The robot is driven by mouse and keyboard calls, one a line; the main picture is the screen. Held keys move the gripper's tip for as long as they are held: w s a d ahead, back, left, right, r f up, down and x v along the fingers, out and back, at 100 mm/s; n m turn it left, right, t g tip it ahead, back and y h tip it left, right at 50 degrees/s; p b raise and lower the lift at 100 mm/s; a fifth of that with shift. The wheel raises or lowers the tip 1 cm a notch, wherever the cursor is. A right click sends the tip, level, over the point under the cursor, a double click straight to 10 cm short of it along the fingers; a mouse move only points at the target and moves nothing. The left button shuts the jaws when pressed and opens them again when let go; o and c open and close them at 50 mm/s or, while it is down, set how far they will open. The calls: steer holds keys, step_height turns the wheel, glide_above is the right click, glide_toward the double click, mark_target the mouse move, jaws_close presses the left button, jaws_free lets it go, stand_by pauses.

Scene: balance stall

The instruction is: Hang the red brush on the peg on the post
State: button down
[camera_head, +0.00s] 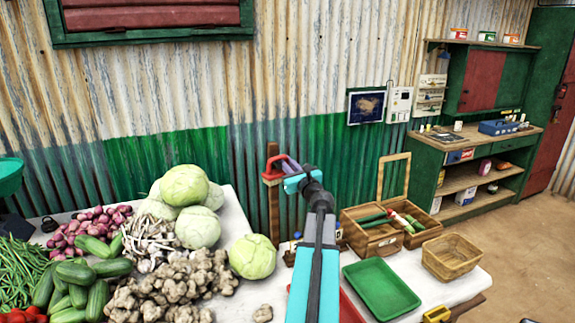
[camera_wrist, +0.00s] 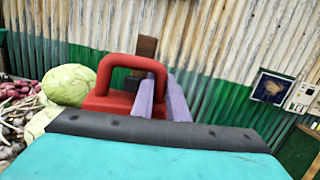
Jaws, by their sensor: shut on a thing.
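The red brush (camera_head: 271,170) is at the upper part of the brown wooden post (camera_head: 273,215) behind the table in the head view. In the wrist view the brush (camera_wrist: 105,78) shows its red loop handle and red body, and the post top (camera_wrist: 147,46) rises behind the loop. My gripper (camera_head: 289,165) is shut on the brush from its right side. Its pale purple fingers (camera_wrist: 166,97) reach the brush in the wrist view. I cannot make out the peg, nor whether the loop is around it.
A white table carries cabbages (camera_head: 253,257), ginger (camera_head: 170,290) and cucumbers (camera_head: 75,285) on the left. A wooden crate (camera_head: 372,245), a green tray (camera_head: 381,289) and a basket (camera_head: 451,257) are on the right. The corrugated wall (camera_head: 330,100) stands behind the post.

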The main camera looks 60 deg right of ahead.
steer(key=shift+w+d+f+b, duration=0.1)
steer(key=shift+w+d+b, duration=0.15)
steer(key=shift+b, duration=0.2)
steer(key=shift+w+d+b, duration=0.1)
steer(key=shift+w+b, duration=0.1)
steer(key=shift+b, duration=0.25)
stand_by(0.3)
steer(key=c, duration=1.7)
jaws_free()
steer(key=shift+s+d, duration=0.1)
steer(key=shift+o, duration=0.2)
steer(key=shift+f, duration=0.15)
steer(key=shift+a, duration=0.2)
steer(key=shift+s+a+f+b, duration=0.45)
steer(key=shift+s+f+b, duration=0.05)
steer(key=shift+s+f, duration=0.25)
steer(key=r+b+v, duration=0.1)
steer(key=b+v, duration=0.2)
steer(key=v, duration=0.9)
steer(key=shift+s+r, duration=0.25)
steer(key=shift+s, duration=0.25)
